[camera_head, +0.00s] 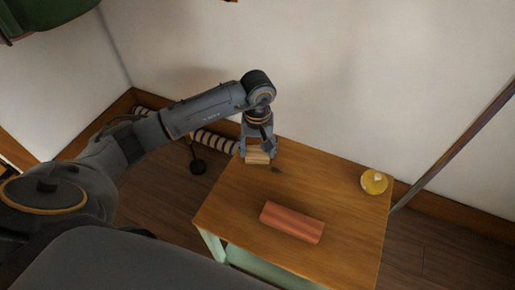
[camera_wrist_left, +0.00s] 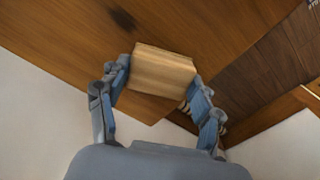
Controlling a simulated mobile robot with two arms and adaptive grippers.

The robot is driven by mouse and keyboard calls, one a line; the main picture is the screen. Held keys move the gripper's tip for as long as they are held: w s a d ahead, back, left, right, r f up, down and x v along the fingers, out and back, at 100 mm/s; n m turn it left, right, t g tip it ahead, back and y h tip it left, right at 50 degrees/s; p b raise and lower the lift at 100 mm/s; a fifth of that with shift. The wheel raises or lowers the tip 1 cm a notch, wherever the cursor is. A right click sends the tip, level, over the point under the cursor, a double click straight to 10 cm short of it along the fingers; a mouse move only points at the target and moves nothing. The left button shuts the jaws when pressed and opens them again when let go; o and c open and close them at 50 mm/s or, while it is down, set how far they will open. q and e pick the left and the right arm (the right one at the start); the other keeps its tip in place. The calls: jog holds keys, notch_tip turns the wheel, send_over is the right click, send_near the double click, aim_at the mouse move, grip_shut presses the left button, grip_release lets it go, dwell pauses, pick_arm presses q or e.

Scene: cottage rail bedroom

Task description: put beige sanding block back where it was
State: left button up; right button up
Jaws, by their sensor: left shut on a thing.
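The beige sanding block (camera_head: 257,157) is a small light wooden block between the fingers of my left gripper (camera_head: 257,148), at the back left corner of the wooden table (camera_head: 340,240). In the left wrist view the block (camera_wrist_left: 163,70) sits between the two blue-padded fingers of the left gripper (camera_wrist_left: 160,85), with the table top (camera_wrist_left: 225,25) behind it. The gripper is shut on it. Whether the block touches the table top or is just above it, I cannot tell. My right gripper is not in view.
A reddish block (camera_head: 292,222) lies near the front middle of the table. A round yellow object (camera_head: 373,182) is at the back right corner. White walls stand behind. A striped roll (camera_head: 213,142) and a dark object (camera_head: 197,166) are left of the table.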

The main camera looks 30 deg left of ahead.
aim_at(258, 151)
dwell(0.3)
pick_arm(q)
jog(key=shift+f, duration=0.1)
jog(key=o, duration=1.1)
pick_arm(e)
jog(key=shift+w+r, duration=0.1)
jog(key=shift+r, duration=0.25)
pick_arm(q)
notch_tip(258, 151, up, 12)
jog(key=shift+p, duration=0.35)
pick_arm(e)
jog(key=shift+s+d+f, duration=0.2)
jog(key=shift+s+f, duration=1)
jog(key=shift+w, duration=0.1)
